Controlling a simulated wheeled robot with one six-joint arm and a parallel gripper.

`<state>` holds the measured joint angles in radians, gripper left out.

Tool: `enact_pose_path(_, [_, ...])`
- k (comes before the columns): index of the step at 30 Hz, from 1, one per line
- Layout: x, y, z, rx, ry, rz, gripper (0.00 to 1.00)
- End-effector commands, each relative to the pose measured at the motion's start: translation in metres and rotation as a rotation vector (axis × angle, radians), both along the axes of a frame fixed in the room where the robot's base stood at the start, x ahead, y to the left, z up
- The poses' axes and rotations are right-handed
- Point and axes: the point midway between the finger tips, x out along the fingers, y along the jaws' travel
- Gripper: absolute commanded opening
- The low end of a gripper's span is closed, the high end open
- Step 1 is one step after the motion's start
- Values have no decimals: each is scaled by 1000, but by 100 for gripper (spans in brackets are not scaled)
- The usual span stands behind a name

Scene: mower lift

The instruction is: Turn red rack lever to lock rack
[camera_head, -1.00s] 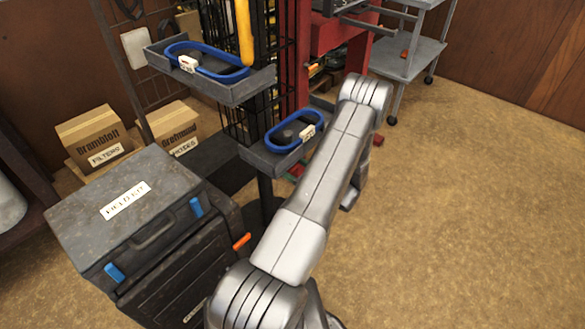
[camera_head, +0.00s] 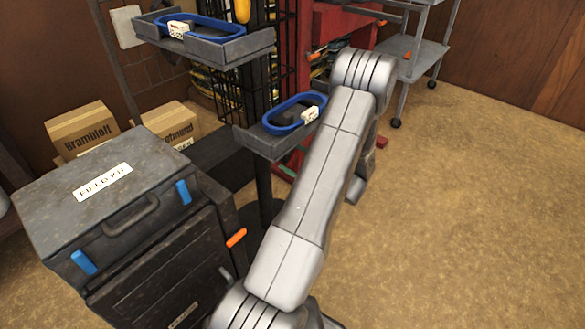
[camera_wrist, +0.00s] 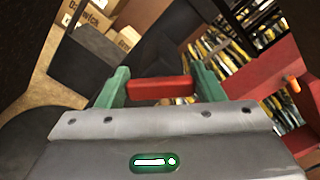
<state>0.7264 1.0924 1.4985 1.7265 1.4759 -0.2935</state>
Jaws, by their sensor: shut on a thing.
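In the wrist view, the two green fingers of my gripper (camera_wrist: 163,80) stand on either side of a short red bar, the red lever (camera_wrist: 160,90), and are shut on it. The lever lies nearly level across the picture between the fingers. In the head view my arm covers the gripper and the lever. The red rack frame (camera_head: 335,30) stands behind my arm there, and red structure (camera_wrist: 278,85) also shows at the right of the wrist view.
A dark field kit case (camera_head: 110,205) stands at the lower left. Two grey trays with blue rings, an upper one (camera_head: 205,48) and a lower one (camera_head: 262,143), sit on a post near my arm. Cardboard boxes (camera_head: 82,128) are behind. A grey wheeled cart (camera_head: 415,60) is at the back; the right floor is open.

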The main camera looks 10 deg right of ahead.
Motion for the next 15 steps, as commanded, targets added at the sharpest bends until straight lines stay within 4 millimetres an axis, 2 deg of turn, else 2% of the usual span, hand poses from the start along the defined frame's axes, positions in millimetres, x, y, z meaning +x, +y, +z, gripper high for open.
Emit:
enact_pose_path(1, [0, 0, -8, -35, -28, 0, 39])
enact_pose_path(15, [-1, 1, -8, -373, -291, 1, 39])
